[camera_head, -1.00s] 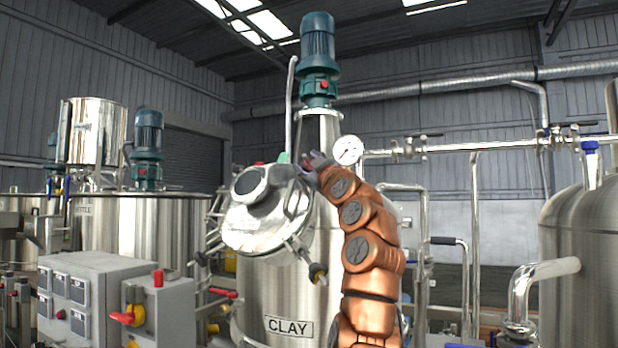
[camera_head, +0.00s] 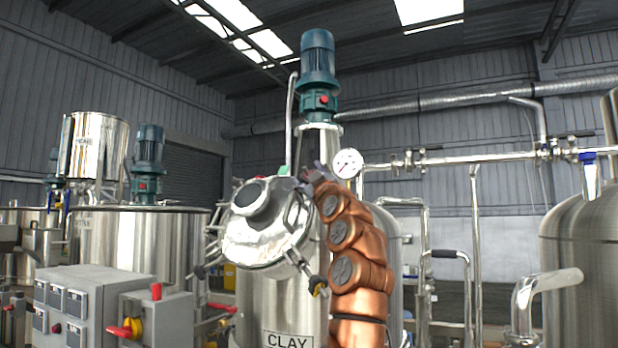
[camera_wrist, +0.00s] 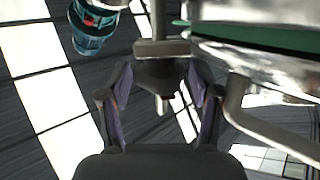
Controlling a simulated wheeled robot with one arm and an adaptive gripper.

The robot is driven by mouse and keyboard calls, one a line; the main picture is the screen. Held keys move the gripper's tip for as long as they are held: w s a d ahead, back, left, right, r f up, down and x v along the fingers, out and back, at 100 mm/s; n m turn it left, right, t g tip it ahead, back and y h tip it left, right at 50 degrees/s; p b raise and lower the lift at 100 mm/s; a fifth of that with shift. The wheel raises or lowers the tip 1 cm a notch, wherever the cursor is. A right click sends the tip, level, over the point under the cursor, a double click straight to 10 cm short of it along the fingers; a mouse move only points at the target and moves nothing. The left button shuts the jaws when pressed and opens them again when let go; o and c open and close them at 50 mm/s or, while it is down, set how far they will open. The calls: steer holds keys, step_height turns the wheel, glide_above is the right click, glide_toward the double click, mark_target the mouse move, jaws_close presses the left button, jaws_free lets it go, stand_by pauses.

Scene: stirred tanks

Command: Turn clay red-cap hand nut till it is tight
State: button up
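The Clay tank (camera_head: 275,312) stands mid-picture in the head view, its name plate low on the front. Its shiny lid (camera_head: 262,237) is tilted toward me. My gripper (camera_head: 312,172) is at the upper right of the lid, small and partly hidden by my arm. In the wrist view, a dark hand nut (camera_wrist: 160,74) with a bit of red at its near end lies between the fingertips of my gripper (camera_wrist: 160,68). The fingers are spread to about the nut's width; I cannot tell whether they press on it. The head view does not show this nut clearly.
Another hand nut (camera_head: 318,286), black with yellow, hangs at the lid's lower right. A pressure gauge (camera_head: 347,163) is just right of my gripper. A teal motor (camera_head: 318,75) tops the tank. A grey control box (camera_head: 95,300) stands front left. A bent pipe (camera_wrist: 265,130) runs close to the right finger.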

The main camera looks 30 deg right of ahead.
steer(key=shift+o, duration=0.4)
steer(key=shift+r+n+g+y+p, duration=0.2)
steer(key=shift+n+g+y+p, duration=0.1)
steer(key=shift+n+y+p, duration=0.6)
steer(key=n+g+y+p, duration=0.1)
steer(key=n+y+p, duration=0.1)
steer(key=p, duration=0.2)
steer(key=n+g+y+p, duration=0.2)
steer(key=y+p, duration=0.1)
steer(key=shift+r+p, duration=0.15)
steer(key=shift+p, duration=0.25)
steer(key=n+g+y+p, duration=0.1)
steer(key=p, duration=0.3)
steer(key=shift+n+g, duration=0.3)
steer(key=shift+n, duration=0.1)
steer(key=shift+y+p, duration=0.3)
steer(key=shift+p, duration=0.05)
